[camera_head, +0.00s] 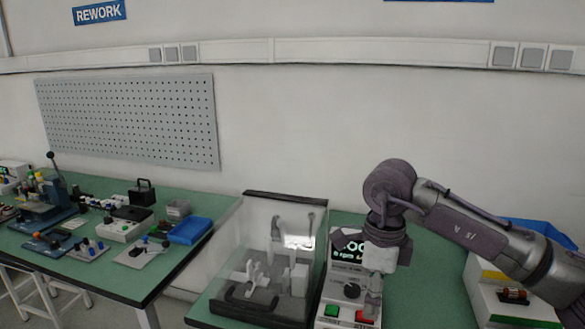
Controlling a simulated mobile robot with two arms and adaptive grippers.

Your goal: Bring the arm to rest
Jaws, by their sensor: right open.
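My right arm (470,225) comes in from the right and bends down at a rounded purple-grey joint. My right gripper (372,246) points down, open, in front of the tester's display and above its front panel. It hides part of the display. I see nothing held in it, though the fingertips are small and hard to make out. The tester (334,291) has a lit display with green text, a black knob, a green button and a red button. My left gripper is out of view.
A clear-walled box (257,313) with white fixtures stands left of the tester. A white unit (500,308) and a blue bin (545,232) lie near the arm at right. Green bench (430,290) shows bare between. A left bench (190,255) holds several tools and a blue tray.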

